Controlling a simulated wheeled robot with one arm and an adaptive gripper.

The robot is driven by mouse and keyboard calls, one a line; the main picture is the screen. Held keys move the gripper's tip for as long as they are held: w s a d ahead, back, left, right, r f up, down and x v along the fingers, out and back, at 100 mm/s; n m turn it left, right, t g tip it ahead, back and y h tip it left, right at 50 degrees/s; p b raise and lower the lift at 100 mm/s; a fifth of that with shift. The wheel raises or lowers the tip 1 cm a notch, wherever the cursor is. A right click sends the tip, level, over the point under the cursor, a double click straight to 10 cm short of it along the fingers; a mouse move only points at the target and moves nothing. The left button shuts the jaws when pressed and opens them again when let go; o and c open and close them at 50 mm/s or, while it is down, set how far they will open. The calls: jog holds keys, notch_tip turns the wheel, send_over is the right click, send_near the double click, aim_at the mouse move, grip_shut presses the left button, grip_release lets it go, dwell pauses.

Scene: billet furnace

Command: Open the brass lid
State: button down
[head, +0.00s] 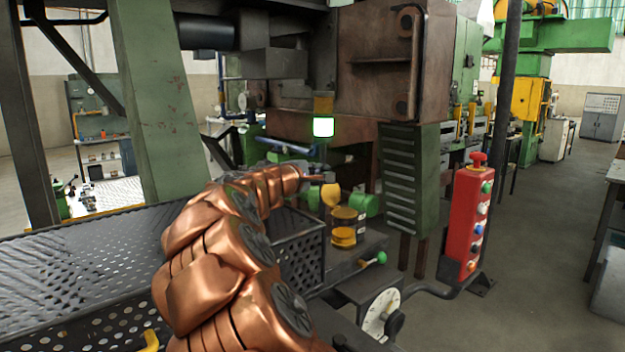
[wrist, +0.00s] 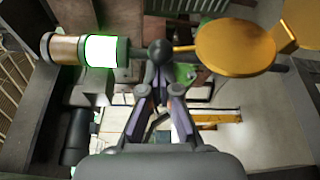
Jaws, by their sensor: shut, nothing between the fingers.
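The brass lid (head: 331,194) shows as an upright yellow oval just below the end of my arm in the head view. In the wrist view the brass lid (wrist: 235,47) is a broad disc on the right, with a thin stem running left to a dark ball (wrist: 160,51). My gripper (wrist: 160,72) is shut with nothing in it, its tips close to that ball; whether they touch cannot be told. In the head view my gripper (head: 319,177) is small and partly merges with things behind it. A dark, brass-banded body (head: 346,223) stands below the lid.
A lit green-white lamp (head: 323,127) hangs above my gripper. A perforated metal basket (head: 300,252) is beside my arm. A green-knobbed lever (head: 374,260), a dial (head: 381,313) and a red button box (head: 470,215) stand to the right. Open floor (head: 540,260) lies farther right.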

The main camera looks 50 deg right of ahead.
jog(key=shift+s+r+b, duration=0.15)
jog(key=shift+s+b, duration=0.1)
jog(key=shift+b, duration=0.15)
jog(key=shift+a, duration=0.1)
jog(key=v, duration=1)
jog(key=shift+f+b, duration=0.25)
jog(key=shift+b, duration=0.15)
